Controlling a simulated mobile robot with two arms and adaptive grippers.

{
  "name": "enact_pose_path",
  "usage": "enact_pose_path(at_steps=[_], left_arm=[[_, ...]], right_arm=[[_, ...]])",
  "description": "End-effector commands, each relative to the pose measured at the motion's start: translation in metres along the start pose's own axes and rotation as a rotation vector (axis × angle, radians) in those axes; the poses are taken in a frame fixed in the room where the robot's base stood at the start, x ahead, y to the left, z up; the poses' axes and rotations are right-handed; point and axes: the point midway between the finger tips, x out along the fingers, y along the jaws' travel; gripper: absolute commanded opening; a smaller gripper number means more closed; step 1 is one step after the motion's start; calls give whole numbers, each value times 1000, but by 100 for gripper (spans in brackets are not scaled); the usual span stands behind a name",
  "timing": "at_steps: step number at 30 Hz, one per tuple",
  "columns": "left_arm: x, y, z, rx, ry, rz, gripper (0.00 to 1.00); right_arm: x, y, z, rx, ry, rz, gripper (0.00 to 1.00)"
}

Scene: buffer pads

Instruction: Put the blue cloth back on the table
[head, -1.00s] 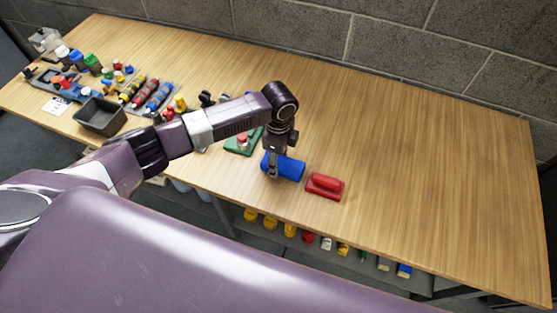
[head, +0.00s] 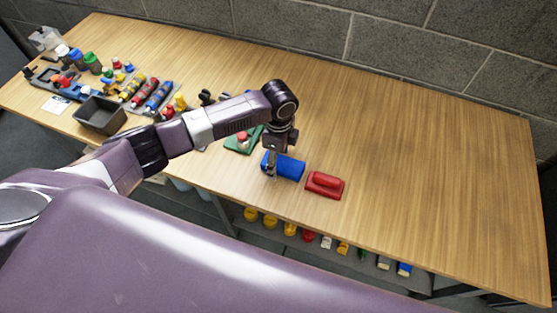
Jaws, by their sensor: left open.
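The blue cloth (head: 289,168) lies on the wooden table (head: 420,170) near its front edge, looking like a rolled or folded blue block. My left gripper (head: 270,171) points down at the left end of the cloth and is open. Its fingers cover part of that end, and I cannot tell whether they touch it. My right gripper is not in the head view.
A red pad (head: 325,185) sits just right of the cloth, and a green pad (head: 241,141) with a red top lies behind my arm. A dark grey bin (head: 101,116) and several bottles and tools stand at the left. The table's right half is clear.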

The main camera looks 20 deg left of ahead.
Motion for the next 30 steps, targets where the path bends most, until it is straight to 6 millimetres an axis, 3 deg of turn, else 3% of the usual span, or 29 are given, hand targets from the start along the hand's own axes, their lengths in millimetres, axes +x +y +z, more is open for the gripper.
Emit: enact_pose_path(at_steps=[15,21,30], left_arm=[[-99,-2,0,1,2,-4,64],[-115,0,0,0,1,-1,64],[-116,0,0,0,1,0,64]], right_arm=[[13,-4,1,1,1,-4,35],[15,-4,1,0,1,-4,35],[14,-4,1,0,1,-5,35]])
